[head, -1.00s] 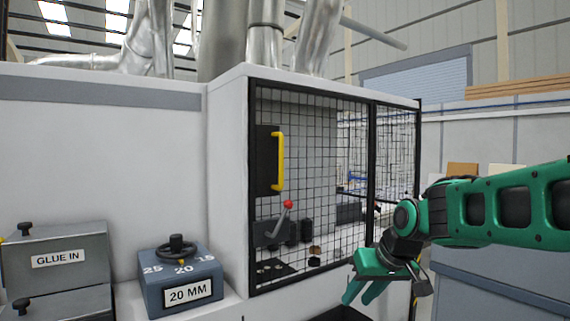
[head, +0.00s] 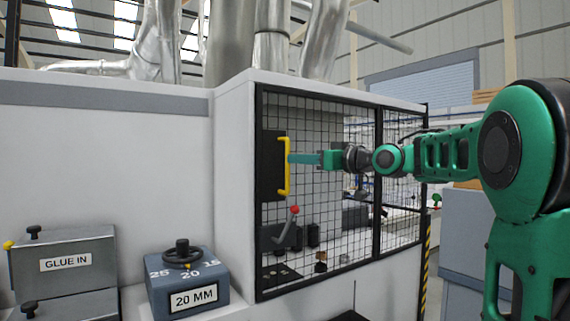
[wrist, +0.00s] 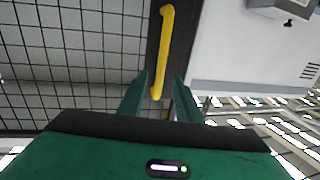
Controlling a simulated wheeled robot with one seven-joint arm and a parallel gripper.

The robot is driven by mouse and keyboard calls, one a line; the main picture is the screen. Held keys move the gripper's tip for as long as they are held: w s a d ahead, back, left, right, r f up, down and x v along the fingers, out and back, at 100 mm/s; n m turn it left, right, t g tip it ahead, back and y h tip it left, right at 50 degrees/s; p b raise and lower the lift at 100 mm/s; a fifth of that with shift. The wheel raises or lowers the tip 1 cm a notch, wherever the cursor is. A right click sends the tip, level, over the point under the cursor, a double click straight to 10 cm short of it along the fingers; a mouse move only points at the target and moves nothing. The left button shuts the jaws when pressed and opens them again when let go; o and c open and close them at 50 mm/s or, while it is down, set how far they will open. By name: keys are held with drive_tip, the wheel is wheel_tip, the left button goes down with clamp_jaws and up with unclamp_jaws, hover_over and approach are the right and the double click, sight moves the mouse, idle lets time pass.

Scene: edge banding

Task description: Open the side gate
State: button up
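The side gate is a black-framed wire mesh panel (head: 335,230) on the white machine, and it stands closed. Its yellow handle (head: 286,182) is upright on a dark plate (head: 271,160) at the gate's left side. My gripper (head: 292,158) points left at the upper part of the handle. In the wrist view my gripper (wrist: 160,95) is open, with one finger on each side of the near end of the yellow handle (wrist: 160,55). I cannot tell whether the fingers touch it.
A lever with a red knob (head: 294,210) shows behind the mesh. A blue box marked 20 MM (head: 190,294) with a dial and a grey GLUE IN box (head: 65,262) stand at the lower left. A black and yellow striped post (head: 426,265) is at the gate's right.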

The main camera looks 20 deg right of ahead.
drive_tip(key=shift+x, duration=3.05)
clamp_jaws()
